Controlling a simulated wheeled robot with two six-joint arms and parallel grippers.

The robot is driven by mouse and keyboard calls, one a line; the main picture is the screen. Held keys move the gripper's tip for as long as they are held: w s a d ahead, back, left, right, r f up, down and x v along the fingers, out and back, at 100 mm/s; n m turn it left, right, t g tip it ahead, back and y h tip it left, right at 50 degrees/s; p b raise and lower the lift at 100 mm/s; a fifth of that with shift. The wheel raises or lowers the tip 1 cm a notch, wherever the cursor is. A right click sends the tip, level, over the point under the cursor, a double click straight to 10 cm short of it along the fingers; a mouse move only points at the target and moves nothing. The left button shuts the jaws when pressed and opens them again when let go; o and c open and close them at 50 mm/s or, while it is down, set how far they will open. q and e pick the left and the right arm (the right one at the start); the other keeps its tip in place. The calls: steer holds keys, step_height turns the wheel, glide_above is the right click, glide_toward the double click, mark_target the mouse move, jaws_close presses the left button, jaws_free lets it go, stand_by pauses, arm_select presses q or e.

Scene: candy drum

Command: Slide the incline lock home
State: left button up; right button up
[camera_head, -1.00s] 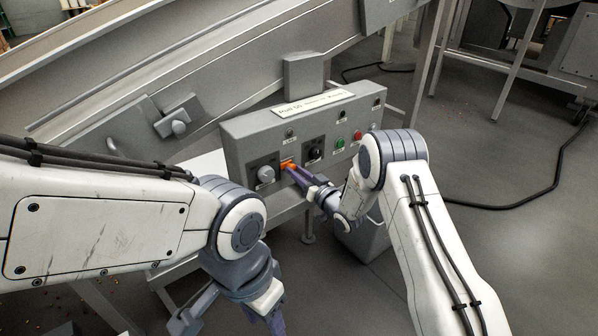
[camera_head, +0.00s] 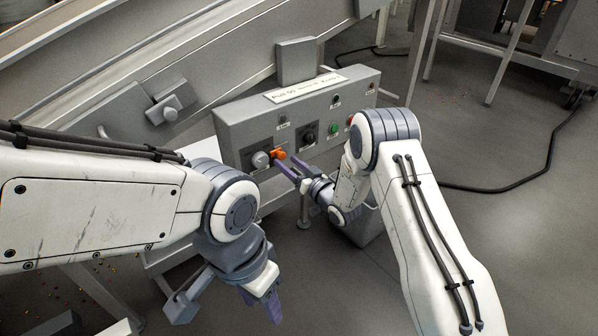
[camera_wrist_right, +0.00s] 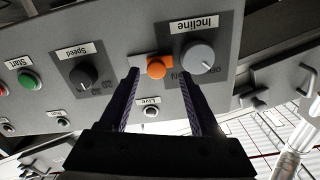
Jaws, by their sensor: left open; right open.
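The incline lock (camera_head: 279,154) is a small orange slider with a round knob, on the front of the grey control box (camera_head: 232,132). It sits beside the grey Incline dial (camera_head: 260,160). In the right wrist view the orange lock (camera_wrist_right: 155,68) lies against or very near the rim of the Incline dial (camera_wrist_right: 198,56); I cannot tell whether they touch. My right gripper (camera_head: 285,164) is open, its purple fingers just in front of the lock, apart from it as far as I can see. My left gripper (camera_head: 230,306) is open and empty, low in front of the box.
The box also carries a black Speed dial (camera_wrist_right: 83,75), a green Start button (camera_wrist_right: 30,80) and a red button (camera_wrist_right: 2,89). A sloped grey conveyor frame (camera_head: 210,65) runs behind the box. A black cable (camera_head: 490,188) lies on the open floor to the right.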

steer(key=v, duration=0.8)
steer(key=shift+s, duration=0.15)
steer(key=shift+d, duration=0.1)
steer(key=s+a+r+n+g+h, duration=0.2)
steer(key=s+a+r+g+h, duration=0.3)
steer(key=s+g+h, duration=0.15)
steer(key=s+d+r+n+g+h, duration=0.1)
steer(key=s+d+r+g+h, duration=0.2)
steer(key=s, duration=1.3)
steer(key=s+d+r+g, duration=0.25)
steer(key=s+g, duration=0.25)
steer(key=s, duration=1.1)
step_height(320, 180, up, 20)
steer(key=p, duration=2)
steer(key=shift+w+a, duration=0.2)
steer(key=shift+w, duration=0.05)
